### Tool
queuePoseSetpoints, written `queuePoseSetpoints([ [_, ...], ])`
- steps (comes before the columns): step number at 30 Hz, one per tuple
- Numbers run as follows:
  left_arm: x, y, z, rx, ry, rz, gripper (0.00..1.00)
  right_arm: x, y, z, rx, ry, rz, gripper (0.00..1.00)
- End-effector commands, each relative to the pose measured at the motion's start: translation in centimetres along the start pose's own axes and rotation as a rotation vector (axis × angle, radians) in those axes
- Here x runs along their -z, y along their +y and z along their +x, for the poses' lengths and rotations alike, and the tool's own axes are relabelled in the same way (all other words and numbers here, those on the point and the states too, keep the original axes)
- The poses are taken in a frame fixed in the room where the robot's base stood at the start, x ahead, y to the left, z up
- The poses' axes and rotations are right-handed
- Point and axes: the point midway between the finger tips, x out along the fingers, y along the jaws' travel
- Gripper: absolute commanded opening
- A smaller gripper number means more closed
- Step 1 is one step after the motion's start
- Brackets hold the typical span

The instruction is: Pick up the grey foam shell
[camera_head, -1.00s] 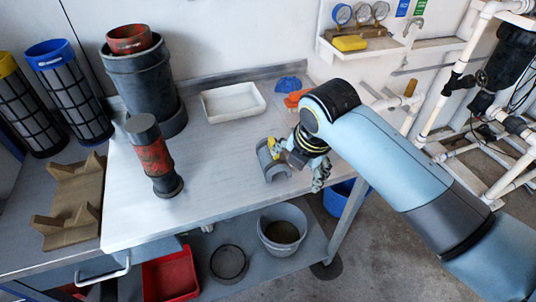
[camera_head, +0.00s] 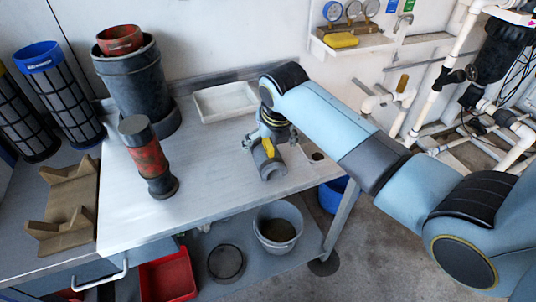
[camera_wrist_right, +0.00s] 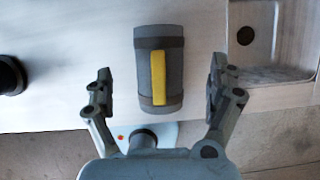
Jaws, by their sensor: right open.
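The grey foam shell (camera_head: 268,165) is a half-round grey piece with a yellow strip, lying near the right part of the bench top. In the right wrist view the shell (camera_wrist_right: 160,68) lies between the two fingers, with a gap on each side. My right gripper (camera_wrist_right: 160,88) is open and empty, straddling the shell from above. In the head view my right gripper (camera_head: 270,145) is over the shell and partly hides it. My left gripper is not in view.
A red and grey cylinder (camera_head: 146,155) stands left of the shell. A white tray (camera_head: 226,103) lies behind it. A dark bucket (camera_head: 135,80) and mesh cartridges (camera_head: 65,95) stand at left. The middle of the bench (camera_head: 205,185) is clear.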

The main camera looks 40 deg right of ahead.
Motion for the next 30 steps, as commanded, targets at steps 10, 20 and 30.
queuePoseSetpoints([
  [10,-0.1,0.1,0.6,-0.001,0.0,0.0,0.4,0.0,0.1,4.4,0.0,0.0,0.001,0.9],
  [20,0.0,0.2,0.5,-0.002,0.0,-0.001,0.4,0.0,0.1,4.5,0.0,0.0,0.001,0.76],
  [30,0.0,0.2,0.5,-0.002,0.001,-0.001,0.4,0.0,0.1,4.5,0.0,0.0,0.001,0.37],
])
